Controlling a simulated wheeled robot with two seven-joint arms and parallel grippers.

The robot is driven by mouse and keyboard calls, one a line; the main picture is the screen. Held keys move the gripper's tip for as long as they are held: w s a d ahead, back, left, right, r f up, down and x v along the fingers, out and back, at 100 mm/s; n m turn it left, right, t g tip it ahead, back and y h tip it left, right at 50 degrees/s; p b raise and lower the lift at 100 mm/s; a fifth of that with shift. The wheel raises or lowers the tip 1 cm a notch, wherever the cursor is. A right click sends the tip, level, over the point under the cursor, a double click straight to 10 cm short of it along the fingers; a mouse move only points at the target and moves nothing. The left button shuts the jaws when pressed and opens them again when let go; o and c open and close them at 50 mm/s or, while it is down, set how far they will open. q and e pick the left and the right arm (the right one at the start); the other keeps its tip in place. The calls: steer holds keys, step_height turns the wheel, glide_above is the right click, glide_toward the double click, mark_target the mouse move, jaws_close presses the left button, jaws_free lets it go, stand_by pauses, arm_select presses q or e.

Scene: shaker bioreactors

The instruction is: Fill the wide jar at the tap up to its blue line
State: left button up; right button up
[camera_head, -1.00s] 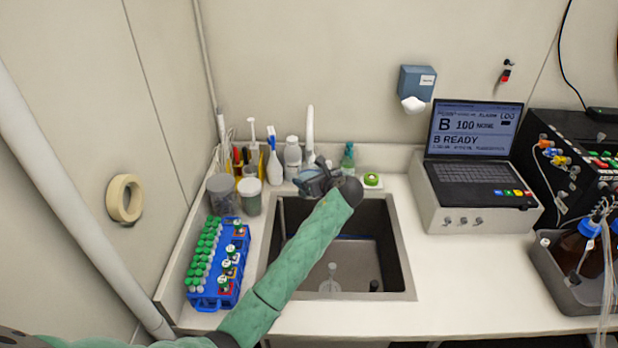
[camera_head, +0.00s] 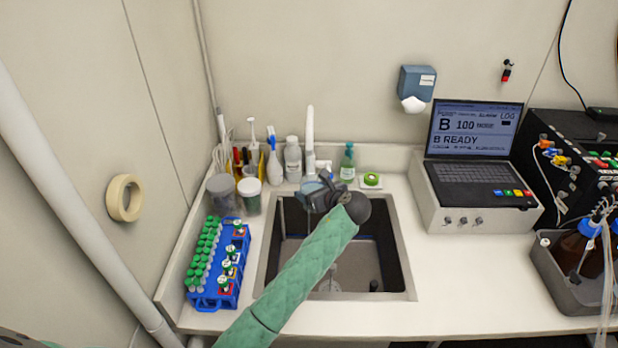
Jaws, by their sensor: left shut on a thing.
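The white tap (camera_head: 310,135) stands behind the sink, its lower part close behind my left gripper. My left gripper (camera_head: 317,192) is over the back of the sink, just in front of the tap. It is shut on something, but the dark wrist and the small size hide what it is. I cannot make out a wide jar with a blue line or any water stream. A clear glass vessel (camera_head: 338,281) shows faintly in the sink, partly hidden by my left arm. My right gripper is not in view.
The sink (camera_head: 403,255) is set in a white counter. Bottles (camera_head: 292,160) line the back. A laptop (camera_head: 470,150) on a box stands right, with bare counter in front.

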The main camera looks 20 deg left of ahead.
arm_select(q)
steer(key=shift+s+d+r, duration=0.15)
steer(key=shift+s+d, duration=0.25)
steer(key=shift+s, duration=0.35)
steer(key=shift+s+d+r, duration=0.2)
steer(key=shift+s+d, duration=0.15)
steer(key=shift+s, duration=0.4)
steer(key=shift+s+d+r, duration=0.15)
steer(key=shift+s+d, duration=0.25)
steer(key=shift+s, duration=0.35)
